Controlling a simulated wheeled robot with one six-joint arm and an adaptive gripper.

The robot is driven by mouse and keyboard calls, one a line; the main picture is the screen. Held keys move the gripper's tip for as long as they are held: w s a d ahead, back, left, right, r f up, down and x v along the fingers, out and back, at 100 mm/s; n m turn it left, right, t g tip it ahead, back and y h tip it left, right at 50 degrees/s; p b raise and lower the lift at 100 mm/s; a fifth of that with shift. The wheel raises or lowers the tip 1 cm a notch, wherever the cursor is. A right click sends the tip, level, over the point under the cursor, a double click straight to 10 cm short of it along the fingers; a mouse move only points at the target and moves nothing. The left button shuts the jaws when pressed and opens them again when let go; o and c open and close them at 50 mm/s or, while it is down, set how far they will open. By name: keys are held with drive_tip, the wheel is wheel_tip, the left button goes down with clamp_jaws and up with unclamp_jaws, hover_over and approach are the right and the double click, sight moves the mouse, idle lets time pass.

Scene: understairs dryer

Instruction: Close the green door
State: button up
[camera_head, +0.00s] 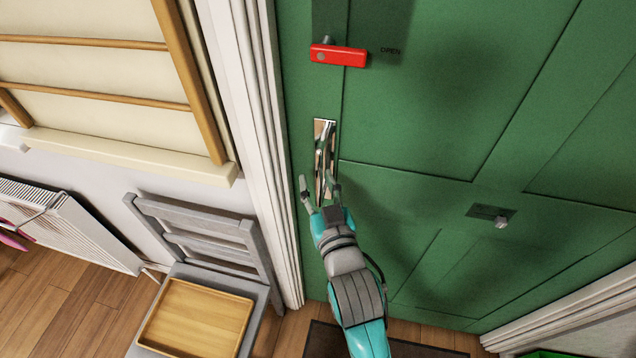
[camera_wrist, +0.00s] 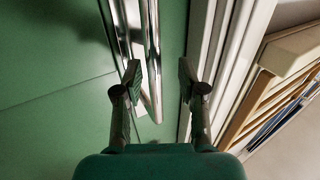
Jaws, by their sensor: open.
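The green door (camera_head: 420,130) fills the right of the head view. It stands upright in its white frame (camera_head: 265,150), with no clear gap at its left edge; I cannot tell whether it is fully flush. A shiny metal pull handle (camera_head: 325,140) is near that edge. My gripper (camera_head: 317,181) is open at the handle's lower end. In the wrist view, my gripper (camera_wrist: 160,78) has the handle's bar (camera_wrist: 153,50) showing between its fingers, nearer the left one. Nothing is gripped, and I cannot tell whether a finger touches the bar.
A red lever (camera_head: 338,55) sits above the handle, beside the word OPEN. A small latch plate (camera_head: 490,213) is lower right on the door. A grey chair (camera_head: 215,240) bearing a wooden tray (camera_head: 240,300) stands left of the frame, near a white radiator (camera_head: 75,230). A dark mat (camera_head: 325,340) lies below.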

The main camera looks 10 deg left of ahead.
drive_tip(key=v, duration=1.2)
idle(0.4)
drive_tip(key=s+d+f+m+h, duration=0.2)
drive_tip(key=s+d+f+h, duration=0.2)
drive_tip(key=s+d+f, duration=0.8)
drive_tip(key=s+d+m+h, duration=0.1)
drive_tip(key=s+d+h, duration=0.1)
drive_tip(key=s+d, duration=0.2)
drive_tip(key=s+d+m+g+h, duration=0.1)
drive_tip(key=s+d, duration=0.4)
drive_tip(key=s, duration=0.6)
drive_tip(key=shift+d+m+h, duration=0.3)
drive_tip(key=shift+m+h, duration=0.1)
drive_tip(key=shift+m, duration=0.2)
drive_tip(key=shift+s, duration=0.1)
